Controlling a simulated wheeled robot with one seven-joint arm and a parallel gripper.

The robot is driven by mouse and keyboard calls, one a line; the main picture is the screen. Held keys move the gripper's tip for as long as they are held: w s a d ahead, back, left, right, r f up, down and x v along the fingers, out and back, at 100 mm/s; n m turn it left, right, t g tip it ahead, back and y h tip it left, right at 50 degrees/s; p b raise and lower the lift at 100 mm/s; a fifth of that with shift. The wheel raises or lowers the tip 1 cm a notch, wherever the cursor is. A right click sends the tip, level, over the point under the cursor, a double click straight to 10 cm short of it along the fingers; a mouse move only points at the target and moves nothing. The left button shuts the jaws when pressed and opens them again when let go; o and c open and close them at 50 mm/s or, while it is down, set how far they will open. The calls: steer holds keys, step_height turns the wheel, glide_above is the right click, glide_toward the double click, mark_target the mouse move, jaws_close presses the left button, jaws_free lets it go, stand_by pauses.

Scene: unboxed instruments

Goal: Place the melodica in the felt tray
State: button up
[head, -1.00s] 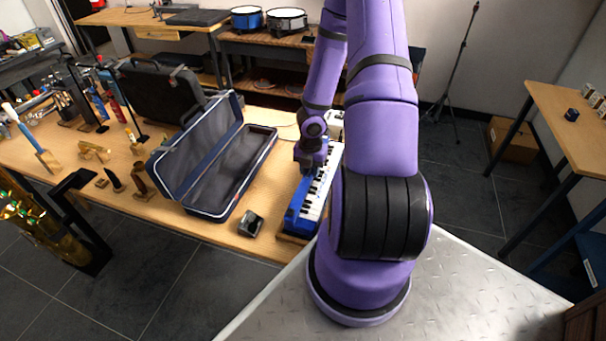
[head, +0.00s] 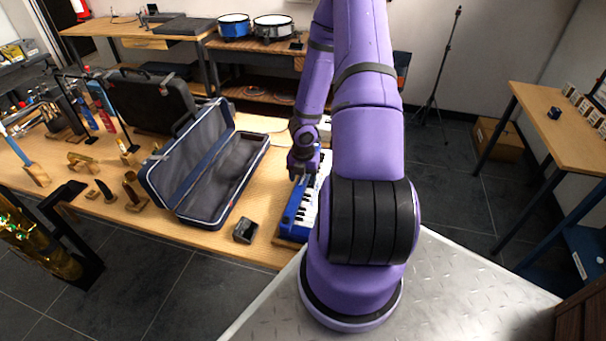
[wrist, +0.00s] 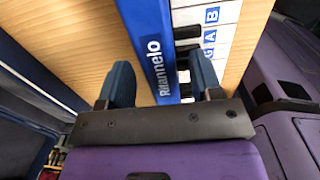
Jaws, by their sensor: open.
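The melodica (head: 288,220) is a blue keyboard with white and black keys. It lies lengthwise near the table's right end, partly hidden by my arm. In the wrist view its blue lettered edge (wrist: 155,50) runs between my fingers. My gripper (wrist: 162,72) is open, with one finger over bare wood and the other over the keys. In the head view my gripper (head: 302,172) is over the melodica; I cannot tell if it touches. I cannot identify the felt tray for certain; a dark flat tray-like thing (head: 186,25) lies on the back desk.
An open, grey-lined instrument case (head: 225,185) stands left of the melodica. A small dark box (head: 246,230) lies near the table's front edge. Several tools and stands fill the table's left side. Another wooden table (head: 545,115) is at the right, with open floor before it.

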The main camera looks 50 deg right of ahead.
steer(key=shift+r, duration=0.1)
step_height(320, 180, up, 12)
step_height(320, 180, up, 14)
steer(key=m+h, duration=0.3)
steer(key=m, duration=0.4)
glide_above(303, 178)
steer(key=w+a, duration=0.2)
steer(key=a, duration=0.3)
steer(key=s+a+r+m+t+y, duration=0.1)
steer(key=s+a+r+m, duration=0.3)
steer(key=a+r, duration=0.3)
steer(key=s+a+r+m+t+y, duration=0.1)
steer(key=s+a+r+m+t, duration=0.1)
steer(key=s+a+r+m, duration=0.3)
steer(key=s+a+r+m+t+y, duration=0.1)
steer(key=s+a+r+m, duration=0.3)
steer(key=a+r, duration=0.5)
steer(key=shift+s+a+r+m+t, duration=0.3)
steer(key=shift+m+t, duration=0.3)
steer(key=shift+m, duration=0.6)
